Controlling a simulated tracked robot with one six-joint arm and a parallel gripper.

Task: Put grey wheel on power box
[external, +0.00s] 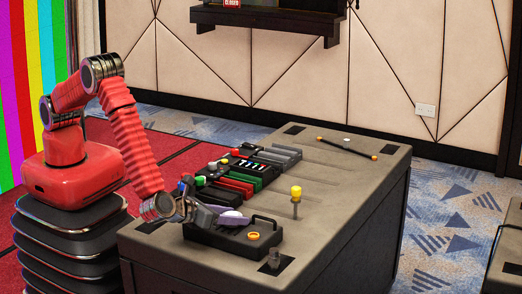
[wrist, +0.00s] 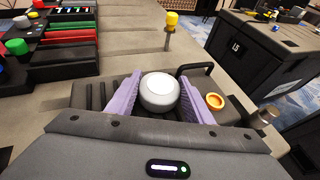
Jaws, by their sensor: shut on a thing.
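The grey wheel, a pale rounded disc with a white top (wrist: 160,91), sits between the two purple fingers of my gripper (wrist: 161,98). In the external view my gripper (external: 226,215) is low over the near part of the table, shut on the wheel. Beneath it is a black ribbed box (external: 212,241) with a handle, also in the wrist view (wrist: 86,95); it may be the power box, but no label shows. I cannot tell whether the wheel touches this box. The fingers hide the wheel's sides.
An orange ring (external: 253,236) lies on the black box's right end. A yellow-topped post (external: 296,198) stands behind it, and a metal knob (external: 273,259) to the right. Black modules with coloured parts (external: 240,172) line the table's left side. The table's right middle is mostly clear.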

